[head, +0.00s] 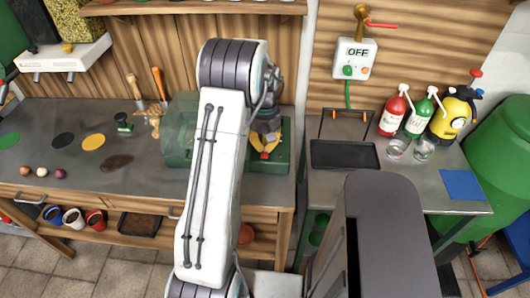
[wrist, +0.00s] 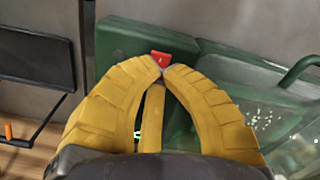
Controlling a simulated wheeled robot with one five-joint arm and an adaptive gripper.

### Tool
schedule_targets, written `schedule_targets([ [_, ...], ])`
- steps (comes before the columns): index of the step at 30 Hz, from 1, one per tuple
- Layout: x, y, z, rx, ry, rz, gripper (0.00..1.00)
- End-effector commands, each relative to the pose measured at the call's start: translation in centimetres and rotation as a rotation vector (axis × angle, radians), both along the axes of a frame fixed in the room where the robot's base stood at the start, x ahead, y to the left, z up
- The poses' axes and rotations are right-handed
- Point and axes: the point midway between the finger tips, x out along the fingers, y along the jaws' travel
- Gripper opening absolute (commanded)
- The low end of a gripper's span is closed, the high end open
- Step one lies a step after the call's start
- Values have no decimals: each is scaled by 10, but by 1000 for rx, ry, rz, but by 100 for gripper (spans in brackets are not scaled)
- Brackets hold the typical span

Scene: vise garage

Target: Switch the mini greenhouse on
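The mini greenhouse (head: 178,140) is a green box with a clear cover, on the left bench and partly hidden behind my arm. In the wrist view its green base (wrist: 125,40) fills the upper middle, with the clear cover (wrist: 270,90) at right. A small red switch (wrist: 160,57) stands on the base, just beyond my fingertips. My gripper (wrist: 163,70) has its yellow fingers drawn together, the tips meeting, with nothing seen between them. In the head view my gripper (head: 268,150) is over the right part of the greenhouse base. Contact with the switch cannot be told.
A white wall box (head: 355,58) reads OFF. On the right bench are a black tray (head: 343,155), spray bottles (head: 395,112), glasses (head: 398,147) and a blue mat (head: 462,185). Small tools (head: 145,100) and coloured discs (head: 93,142) are left of the greenhouse.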

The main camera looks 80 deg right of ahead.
Motion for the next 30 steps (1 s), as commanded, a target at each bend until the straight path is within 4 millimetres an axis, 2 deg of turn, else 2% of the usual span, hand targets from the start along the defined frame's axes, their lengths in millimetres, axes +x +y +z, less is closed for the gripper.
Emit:
schedule_targets([
  [30, 0, 0, -13, 0, 0, 0, 0],
])
